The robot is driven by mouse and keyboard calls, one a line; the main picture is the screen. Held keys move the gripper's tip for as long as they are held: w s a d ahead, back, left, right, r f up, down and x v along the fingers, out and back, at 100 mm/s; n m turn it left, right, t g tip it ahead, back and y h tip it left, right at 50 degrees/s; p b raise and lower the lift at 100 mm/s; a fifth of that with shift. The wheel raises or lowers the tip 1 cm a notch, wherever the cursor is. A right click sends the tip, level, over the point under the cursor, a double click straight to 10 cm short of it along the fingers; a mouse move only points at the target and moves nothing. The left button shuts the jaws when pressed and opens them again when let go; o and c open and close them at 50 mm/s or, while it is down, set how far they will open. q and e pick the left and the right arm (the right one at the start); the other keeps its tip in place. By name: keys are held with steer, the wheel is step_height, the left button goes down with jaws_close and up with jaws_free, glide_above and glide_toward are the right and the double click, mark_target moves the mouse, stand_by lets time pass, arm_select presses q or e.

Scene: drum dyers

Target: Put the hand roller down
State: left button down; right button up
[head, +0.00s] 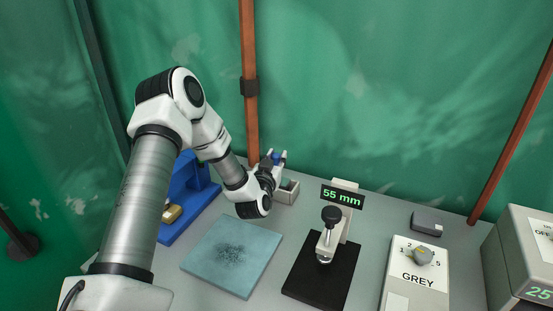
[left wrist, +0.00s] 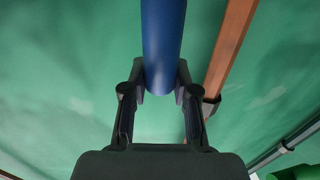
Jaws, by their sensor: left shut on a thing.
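My left gripper (head: 277,163) is at the back of the grey table, beside and partly in front of a small grey open holder (head: 288,191). It is shut on a blue cylindrical part, which I take to be the hand roller (head: 276,158). In the left wrist view the blue cylinder (left wrist: 163,45) stands between the fingers (left wrist: 160,95) and runs out of the top of the picture. The rest of the roller is hidden by the gripper or out of frame. I cannot tell whether it touches the holder. My right gripper is not in view.
A blue-grey square pad (head: 215,262) with a dark speckled patch lies in front. A blue stand (head: 196,207) is at the left. A black-based gauge (head: 320,275) reading 55 mm, a GREY dial box (head: 416,278) and a small dark box (head: 427,222) stand right.

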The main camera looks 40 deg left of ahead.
arm_select(q)
steer(key=shift+s, duration=0.1)
steer(key=shift+f, duration=0.2)
steer(key=c, duration=0.9)
jaws_free()
steer(key=shift+r, duration=0.2)
steer(key=shift+s+d+f, duration=0.1)
steer(key=shift+s+d, duration=0.05)
steer(key=shift+s, duration=0.1)
steer(key=b+v, duration=0.2)
steer(key=v, duration=0.9)
steer(key=shift+s+d, duration=0.1)
steer(key=shift+s, duration=0.1)
